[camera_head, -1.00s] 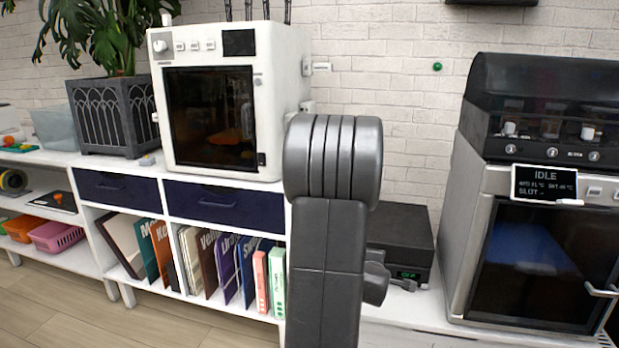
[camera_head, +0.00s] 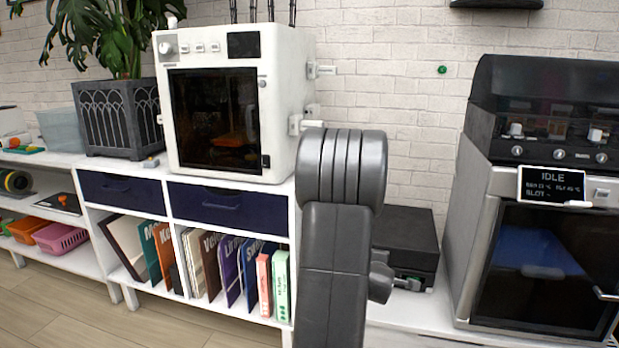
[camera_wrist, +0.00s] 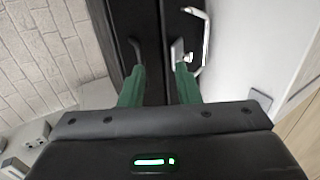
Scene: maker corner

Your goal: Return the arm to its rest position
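My arm rises in the middle of the head view, with a rounded grey joint at its top. My gripper is hidden behind the arm there. In the wrist view my gripper (camera_wrist: 160,88) shows its two green fingers pointing forward and spread apart. I see nothing held between them. Beyond the fingertips is a dark panel (camera_wrist: 147,30) with a bright metal handle (camera_wrist: 197,45) beside it.
A white 3D printer (camera_head: 283,110) stands on a white shelf with navy drawers (camera_head: 228,204) and several books (camera_head: 230,265). A black box (camera_head: 405,240) sits right of my arm. A machine with an IDLE screen (camera_head: 552,186) stands far right.

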